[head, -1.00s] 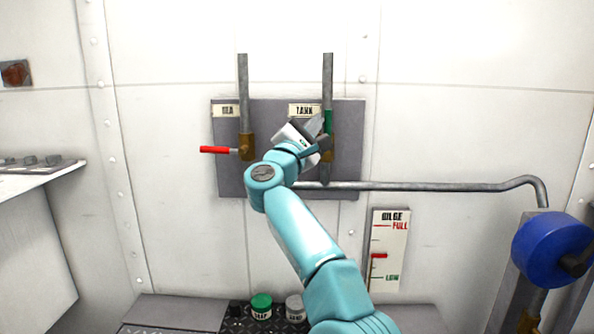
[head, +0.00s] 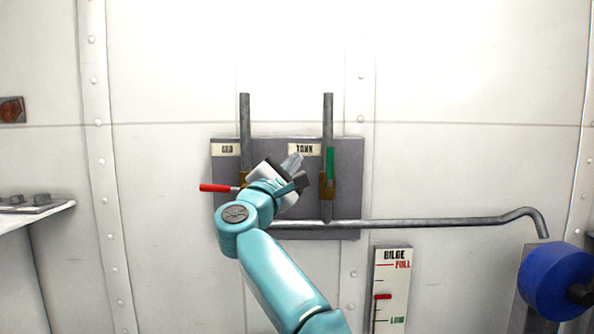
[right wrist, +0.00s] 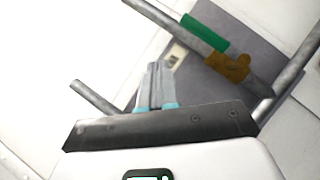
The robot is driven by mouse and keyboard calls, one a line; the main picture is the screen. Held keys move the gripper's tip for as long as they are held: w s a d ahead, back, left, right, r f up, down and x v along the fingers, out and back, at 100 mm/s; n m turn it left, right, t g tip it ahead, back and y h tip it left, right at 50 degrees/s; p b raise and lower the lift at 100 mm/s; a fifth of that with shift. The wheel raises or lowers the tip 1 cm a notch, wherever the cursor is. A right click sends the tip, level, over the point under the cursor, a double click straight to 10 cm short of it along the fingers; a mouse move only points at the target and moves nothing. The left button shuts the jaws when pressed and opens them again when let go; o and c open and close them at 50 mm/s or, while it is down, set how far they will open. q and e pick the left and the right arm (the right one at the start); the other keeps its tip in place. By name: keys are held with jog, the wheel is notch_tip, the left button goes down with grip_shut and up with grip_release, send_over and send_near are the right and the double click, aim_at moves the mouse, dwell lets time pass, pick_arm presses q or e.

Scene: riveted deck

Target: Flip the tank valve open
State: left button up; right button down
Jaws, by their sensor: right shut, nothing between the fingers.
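My right gripper (head: 292,162) is left of the tank valve, apart from the handle. Its fingers are together and empty, as the right wrist view (right wrist: 158,75) also shows. My left gripper is not in view.
On the left pipe, another valve has a red handle (head: 214,188) pointing left; my right wrist partly covers its body. A horizontal pipe (head: 430,223) runs right from the grey panel (head: 350,205). A bilge gauge (head: 391,292) and a blue wheel (head: 553,282) are at lower right.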

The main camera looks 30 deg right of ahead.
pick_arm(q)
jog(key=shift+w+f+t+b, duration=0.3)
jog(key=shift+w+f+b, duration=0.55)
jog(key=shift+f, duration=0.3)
pick_arm(e)
jog(key=s+a, duration=0.3)
jog(key=a, duration=0.3)
jog(key=shift+a, duration=0.3)
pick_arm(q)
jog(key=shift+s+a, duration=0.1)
pick_arm(e)
jog(key=shift+f, duration=0.15)
